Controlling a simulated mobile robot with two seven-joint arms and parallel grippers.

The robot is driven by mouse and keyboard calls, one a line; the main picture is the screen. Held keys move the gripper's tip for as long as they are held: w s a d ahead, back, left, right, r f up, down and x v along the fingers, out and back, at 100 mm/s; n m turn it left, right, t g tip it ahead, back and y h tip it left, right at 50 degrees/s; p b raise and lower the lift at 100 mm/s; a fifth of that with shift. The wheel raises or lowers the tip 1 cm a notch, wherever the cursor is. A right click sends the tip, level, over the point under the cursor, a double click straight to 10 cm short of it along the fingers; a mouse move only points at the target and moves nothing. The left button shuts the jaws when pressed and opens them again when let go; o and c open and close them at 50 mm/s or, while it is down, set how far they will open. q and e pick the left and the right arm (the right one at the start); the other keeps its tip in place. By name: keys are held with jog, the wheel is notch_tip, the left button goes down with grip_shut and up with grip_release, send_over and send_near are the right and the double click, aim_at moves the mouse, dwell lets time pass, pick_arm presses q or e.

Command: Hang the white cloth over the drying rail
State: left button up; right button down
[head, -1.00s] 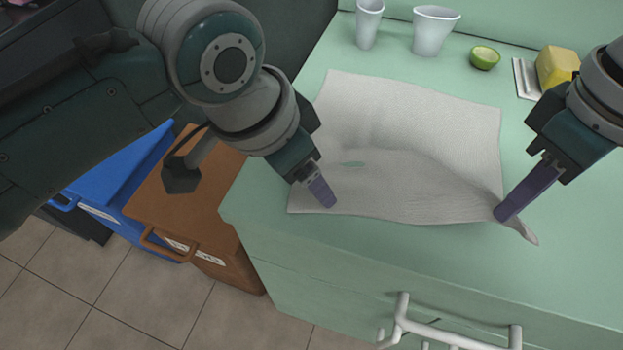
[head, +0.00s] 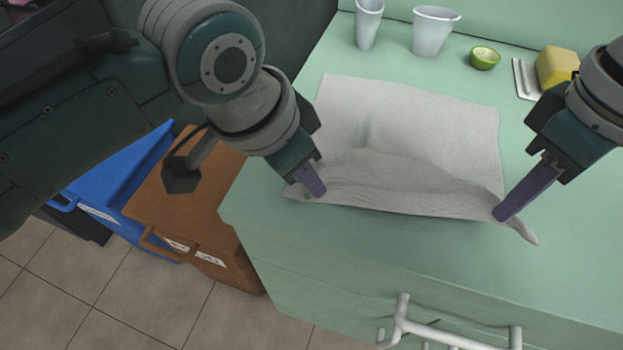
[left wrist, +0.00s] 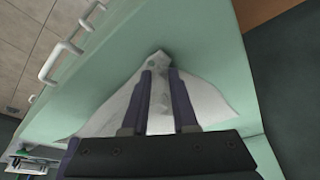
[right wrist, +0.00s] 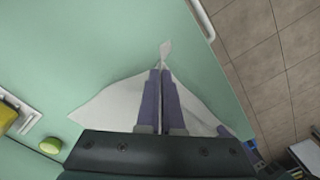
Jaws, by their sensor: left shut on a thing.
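The white cloth (head: 420,122) lies on the green counter, its near edge raised in a fold between my two grippers. My left gripper (head: 319,191) is shut on the cloth's near left corner. The left wrist view shows the cloth (left wrist: 205,103) bunched between and beyond the fingers. My right gripper (head: 503,214) is shut on the near right corner, and a small tip sticks out past its fingers; the right wrist view shows this tip (right wrist: 166,50) too. The white drying rail (head: 455,338) is at the counter's front, partly cut off by the picture's lower edge.
Two white cups (head: 434,32), a cut lime (head: 485,58) and a yellow block (head: 556,66) stand at the back of the counter (head: 270,205). Brown (head: 190,205) and blue (head: 120,180) bins stand on the floor at left. The counter between cloth and front edge is clear.

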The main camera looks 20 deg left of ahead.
pick_arm(q)
jog(key=shift+s+a+f, duration=0.15)
jog(key=shift+a+f, duration=0.05)
grip_shut()
jog(key=shift+r, duration=2.6)
